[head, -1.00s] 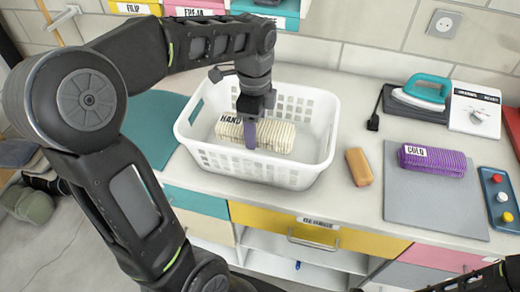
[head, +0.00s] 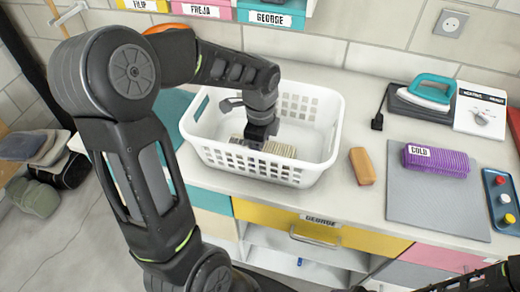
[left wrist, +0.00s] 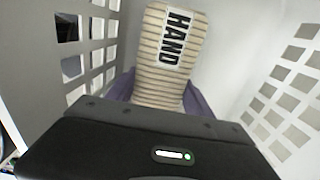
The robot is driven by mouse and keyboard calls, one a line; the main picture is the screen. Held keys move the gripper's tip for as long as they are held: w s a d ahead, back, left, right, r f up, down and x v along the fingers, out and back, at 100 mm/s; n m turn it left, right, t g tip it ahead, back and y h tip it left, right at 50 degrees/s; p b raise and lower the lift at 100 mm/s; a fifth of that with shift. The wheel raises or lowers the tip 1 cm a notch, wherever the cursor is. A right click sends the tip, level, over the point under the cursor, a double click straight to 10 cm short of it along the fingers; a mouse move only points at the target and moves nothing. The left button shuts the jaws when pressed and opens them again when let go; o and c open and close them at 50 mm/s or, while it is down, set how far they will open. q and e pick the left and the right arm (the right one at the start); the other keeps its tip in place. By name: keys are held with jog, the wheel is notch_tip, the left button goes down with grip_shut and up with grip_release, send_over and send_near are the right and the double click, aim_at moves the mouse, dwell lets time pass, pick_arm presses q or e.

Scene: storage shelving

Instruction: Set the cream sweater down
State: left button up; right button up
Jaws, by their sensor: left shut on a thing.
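The cream sweater (head: 280,149) is a ribbed, folded bundle inside the white basket (head: 262,168). The basket's front wall and my gripper hide part of it in the head view. In the left wrist view the sweater (left wrist: 165,60) shows its white HAND label, with basket walls on both sides. My left gripper (head: 257,142) reaches down into the basket and is shut on the sweater, its purple fingers (left wrist: 158,96) on either side of it. I cannot tell whether the sweater touches the basket floor.
An orange-brown bar (head: 362,166) lies right of the basket. A purple COLD bundle (head: 436,160) lies on a grey mat (head: 430,205). An iron (head: 426,95) stands behind it, and a blue tray with buttons (head: 502,200) is at the far right.

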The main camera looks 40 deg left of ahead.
pick_arm(q)
jog(key=shift+f, duration=0.4)
jog(key=shift+f, duration=0.1)
jog(key=o, duration=1.4)
notch_tip(320, 180, up, 12)
jog(key=shift+r+b, duration=0.15)
jog(key=shift+b, duration=0.25)
